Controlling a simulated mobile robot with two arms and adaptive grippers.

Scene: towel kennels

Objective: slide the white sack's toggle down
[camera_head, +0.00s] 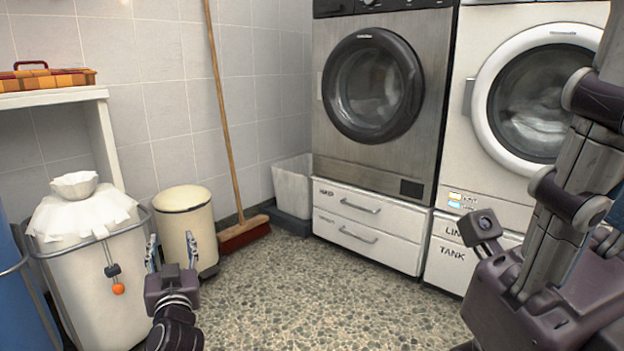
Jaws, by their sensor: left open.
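The white sack (85,290) stands at the left in a metal hoop frame, its gathered neck flaring at the top. A cord hangs down its front right side. A dark toggle (112,270) sits on the cord, and an orange ball (118,289) hangs just below it. My left gripper (172,251) is open and empty, fingers pointing up and away, just right of the toggle and apart from it. My right arm fills the right edge; I cannot make out its gripper.
A cream bin (187,225) stands just behind my left gripper. A broom (243,232) leans on the tiled wall. A blue container (18,300) is left of the sack. Two washing machines on drawers (365,222) stand at the back right. The middle floor (320,300) is clear.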

